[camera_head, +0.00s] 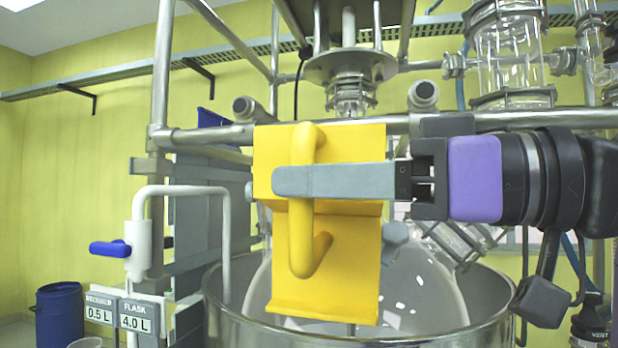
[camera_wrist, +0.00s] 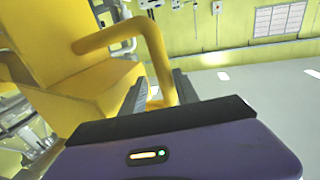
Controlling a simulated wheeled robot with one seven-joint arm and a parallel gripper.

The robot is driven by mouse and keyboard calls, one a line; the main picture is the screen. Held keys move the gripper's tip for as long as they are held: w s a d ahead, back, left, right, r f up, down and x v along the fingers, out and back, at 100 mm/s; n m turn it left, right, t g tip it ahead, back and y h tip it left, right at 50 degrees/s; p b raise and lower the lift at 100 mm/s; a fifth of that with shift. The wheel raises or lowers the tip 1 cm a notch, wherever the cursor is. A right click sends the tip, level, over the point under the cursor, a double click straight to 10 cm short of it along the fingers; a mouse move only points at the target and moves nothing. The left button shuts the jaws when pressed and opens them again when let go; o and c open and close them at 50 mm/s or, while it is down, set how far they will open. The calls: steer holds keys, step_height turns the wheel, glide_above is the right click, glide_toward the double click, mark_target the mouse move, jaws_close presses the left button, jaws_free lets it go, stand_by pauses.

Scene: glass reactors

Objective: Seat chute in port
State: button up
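The yellow chute (camera_head: 345,265) hangs in the middle of the head view, in front of the glass reactor flask (camera_head: 425,295). My gripper (camera_head: 290,182) comes in from the right, with its grey fingers across the chute's yellow bar handle (camera_head: 303,225). In the wrist view the handle (camera_wrist: 150,45) passes between the two fingers (camera_wrist: 160,92), which look closed around it. The chute body (camera_wrist: 60,55) fills the upper left there. The port is not clearly seen; an angled glass neck (camera_head: 455,240) shows at the flask's right shoulder, partly behind my gripper.
A metal bath (camera_head: 235,325) surrounds the flask. A horizontal steel rail (camera_head: 210,137) runs behind the chute. A white bent pipe with a blue-handled valve (camera_head: 112,248) and volume labels (camera_head: 125,310) stand at left. A blue drum (camera_head: 60,312) stands on the floor.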

steer(key=shift+s+d+f, duration=0.1)
steer(key=shift+d, duration=0.25)
steer(key=v, duration=0.6)
steer(key=shift+s+d, duration=0.2)
steer(key=shift+d, duration=0.1)
stand_by(0.4)
steer(key=o, duration=0.6)
steer(key=shift+c, duration=0.2)
steer(key=b+v, duration=0.1)
steer(key=v, duration=0.6)
steer(key=shift+s+d, duration=0.2)
steer(key=shift+d, duration=0.15)
stand_by(0.4)
